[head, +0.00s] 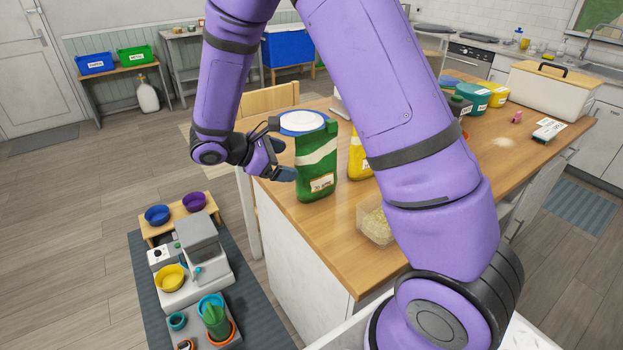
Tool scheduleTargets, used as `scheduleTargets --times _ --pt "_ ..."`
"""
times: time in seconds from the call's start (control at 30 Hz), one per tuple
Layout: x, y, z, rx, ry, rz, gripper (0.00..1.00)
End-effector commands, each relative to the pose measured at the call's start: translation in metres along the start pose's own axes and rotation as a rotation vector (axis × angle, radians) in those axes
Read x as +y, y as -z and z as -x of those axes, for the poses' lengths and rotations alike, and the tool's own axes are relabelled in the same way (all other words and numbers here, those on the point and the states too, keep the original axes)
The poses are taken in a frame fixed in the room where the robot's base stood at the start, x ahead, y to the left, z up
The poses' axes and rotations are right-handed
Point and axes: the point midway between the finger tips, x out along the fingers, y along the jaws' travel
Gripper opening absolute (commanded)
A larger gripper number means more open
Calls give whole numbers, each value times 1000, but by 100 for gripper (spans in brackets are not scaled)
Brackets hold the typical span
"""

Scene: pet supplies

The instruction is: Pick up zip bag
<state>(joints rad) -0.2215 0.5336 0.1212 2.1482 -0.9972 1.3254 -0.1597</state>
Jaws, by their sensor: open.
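A clear bag-like pack (376,226) of pale grain sits on the wooden counter near its front edge, partly behind my arm. It looks most like the zip bag, though its closure cannot be made out. A green bag (316,165) with a pale band and a label stands upright to its left, near the counter's left edge. My gripper (284,159) is open just left of the green bag, fingers pointing toward it. Nothing shows between the fingers. I cannot tell whether a fingertip touches the green bag.
A yellow bag (356,158) stands behind, partly hidden by my arm. A white plate with a blue rim (303,122) shows behind the green bag. Several tubs and a cream box (548,98) stand farther back on the counter (335,250). Bowls and a feeder (205,245) stand on the floor left.

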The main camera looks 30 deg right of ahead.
Motion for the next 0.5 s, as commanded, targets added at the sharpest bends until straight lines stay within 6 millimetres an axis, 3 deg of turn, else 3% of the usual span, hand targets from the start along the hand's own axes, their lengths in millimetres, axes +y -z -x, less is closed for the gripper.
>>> scheduleTargets --times 0.3,0.5 --pt "6 59 -14 -95 -94 166 92" --pt "8 71 -19 -117 -118 202 92"
